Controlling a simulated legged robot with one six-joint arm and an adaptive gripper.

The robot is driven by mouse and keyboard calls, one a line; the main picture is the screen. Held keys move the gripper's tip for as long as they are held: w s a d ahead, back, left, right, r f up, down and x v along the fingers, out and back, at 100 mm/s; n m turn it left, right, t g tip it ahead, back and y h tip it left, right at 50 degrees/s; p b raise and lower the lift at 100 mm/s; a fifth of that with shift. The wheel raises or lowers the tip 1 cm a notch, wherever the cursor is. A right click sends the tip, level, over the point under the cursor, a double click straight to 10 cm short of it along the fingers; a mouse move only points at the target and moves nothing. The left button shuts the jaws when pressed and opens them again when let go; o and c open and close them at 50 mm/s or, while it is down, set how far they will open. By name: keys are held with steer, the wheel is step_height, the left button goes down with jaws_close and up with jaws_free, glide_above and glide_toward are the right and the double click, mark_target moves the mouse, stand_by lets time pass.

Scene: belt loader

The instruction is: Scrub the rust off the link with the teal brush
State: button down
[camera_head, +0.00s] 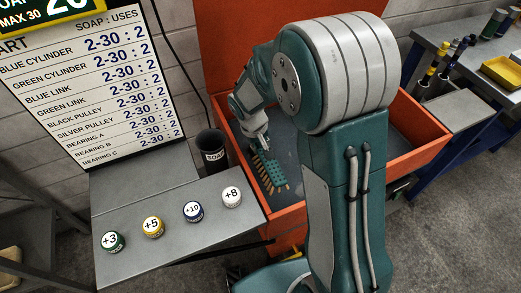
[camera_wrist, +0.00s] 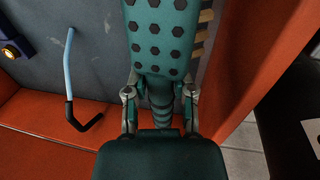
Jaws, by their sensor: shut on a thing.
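My gripper (camera_wrist: 160,88) is shut on the ribbed handle of the teal brush (camera_wrist: 160,38) in the wrist view. The brush has a broad back with dark hexagons, and tan bristles show along its right edge. In the head view my gripper (camera_head: 260,143) reaches into the orange bin, with the brush (camera_head: 268,172) hanging down over its grey floor. A dark blue piece with a yellow-brown round part (camera_wrist: 12,48) is cut off at the left edge of the wrist view. I cannot tell whether it is the link, and no rust is clear.
The orange bin (camera_head: 418,150) has raised walls around my arm. A light blue rod with a black bent end (camera_wrist: 70,85) lies in it. A black soap cup (camera_head: 212,150) and a grey shelf with several numbered caps (camera_head: 155,227) stand left. A workbench (camera_head: 455,30) is right.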

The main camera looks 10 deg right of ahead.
steer(key=shift+r, duration=0.1)
steer(key=shift+r, duration=1.5)
